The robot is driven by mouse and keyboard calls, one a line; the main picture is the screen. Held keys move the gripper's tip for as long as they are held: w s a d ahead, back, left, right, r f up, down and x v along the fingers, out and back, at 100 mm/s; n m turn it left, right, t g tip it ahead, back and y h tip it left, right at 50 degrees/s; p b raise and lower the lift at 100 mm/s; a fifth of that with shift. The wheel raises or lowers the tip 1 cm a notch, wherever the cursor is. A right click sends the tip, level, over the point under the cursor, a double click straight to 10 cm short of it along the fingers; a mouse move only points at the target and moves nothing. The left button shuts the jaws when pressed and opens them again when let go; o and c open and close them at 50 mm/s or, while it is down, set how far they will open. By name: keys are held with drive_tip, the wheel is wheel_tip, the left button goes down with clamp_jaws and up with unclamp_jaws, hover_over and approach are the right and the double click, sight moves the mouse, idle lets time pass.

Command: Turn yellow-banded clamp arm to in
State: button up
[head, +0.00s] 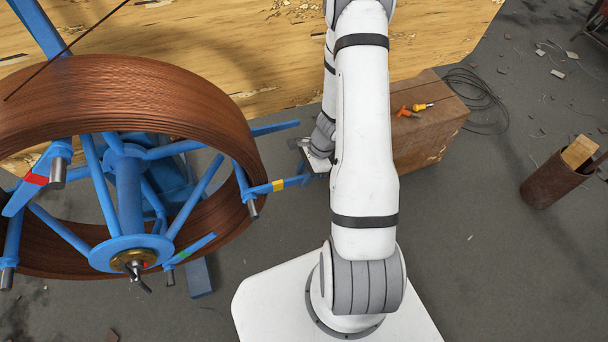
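The yellow-banded clamp arm (278,186) is a blue bar on the front of the blue reel (130,200). It sticks out to the right, past the edge of the brown coil (120,95), with its yellow band just right of a grey pin. My gripper (309,172) is at the outer right end of this bar, very close to it or touching. My own white arm hides part of the gripper, and its fingers are too small and covered to tell whether they hold the bar.
Other clamp arms with a red band (36,179) and a green band (184,254) sit around the reel. A brown wooden box (430,120) with orange-handled tools stands behind my arm. A rusty cylinder (550,180) stands at right. The grey floor between is mostly clear.

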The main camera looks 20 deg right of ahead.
drive_tip(key=shift+f, duration=0.1)
drive_tip(key=shift+c, duration=0.4)
clamp_jaws()
